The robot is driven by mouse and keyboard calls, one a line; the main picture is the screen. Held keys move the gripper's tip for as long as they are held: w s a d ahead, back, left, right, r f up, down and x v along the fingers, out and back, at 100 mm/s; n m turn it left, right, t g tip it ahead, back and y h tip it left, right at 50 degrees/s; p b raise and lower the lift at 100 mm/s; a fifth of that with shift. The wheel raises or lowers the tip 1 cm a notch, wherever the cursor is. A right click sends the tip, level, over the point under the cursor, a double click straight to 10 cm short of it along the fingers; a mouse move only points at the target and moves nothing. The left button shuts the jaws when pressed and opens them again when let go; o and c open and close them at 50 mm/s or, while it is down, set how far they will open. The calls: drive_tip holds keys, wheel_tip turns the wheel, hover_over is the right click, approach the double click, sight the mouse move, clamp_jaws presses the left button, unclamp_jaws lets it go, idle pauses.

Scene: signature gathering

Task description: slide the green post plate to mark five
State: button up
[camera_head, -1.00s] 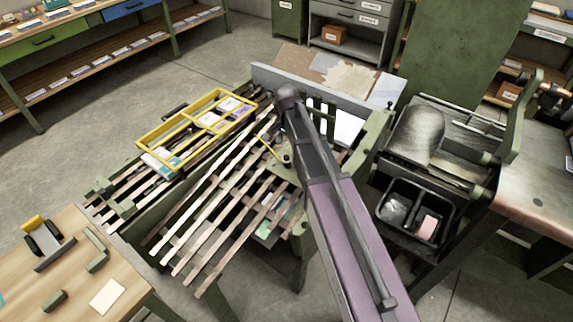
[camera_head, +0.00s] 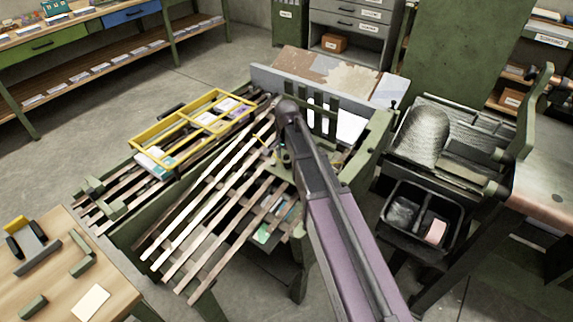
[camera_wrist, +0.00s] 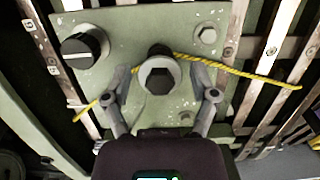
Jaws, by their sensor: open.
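The green post plate (camera_wrist: 120,35) fills the middle of the wrist view, with chipped paint. A dark hexagon-topped post (camera_wrist: 158,78) stands on it. My gripper (camera_wrist: 161,74) is open, with one finger on each side of the post; I cannot tell whether they touch it. A black knob (camera_wrist: 84,46) with a white line is at the plate's left and a bolt (camera_wrist: 206,34) at its upper right. A yellow cord (camera_wrist: 245,74) passes by the post and extends past both plate sides. In the head view my arm hides most of the plate. No mark five is readable.
Wooden slats (camera_head: 200,262) form a rack around the plate. A yellow divided tray (camera_head: 142,141) lies on the slats at left. A grey upright panel (camera_head: 268,80) stands behind. A black two-part bin (camera_head: 388,232) and roller are at right.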

drive_tip(key=shift+f+b, duration=0.4)
drive_tip(key=shift+f, duration=0.2)
clamp_jaws()
drive_tip(key=shift+s, duration=0.1)
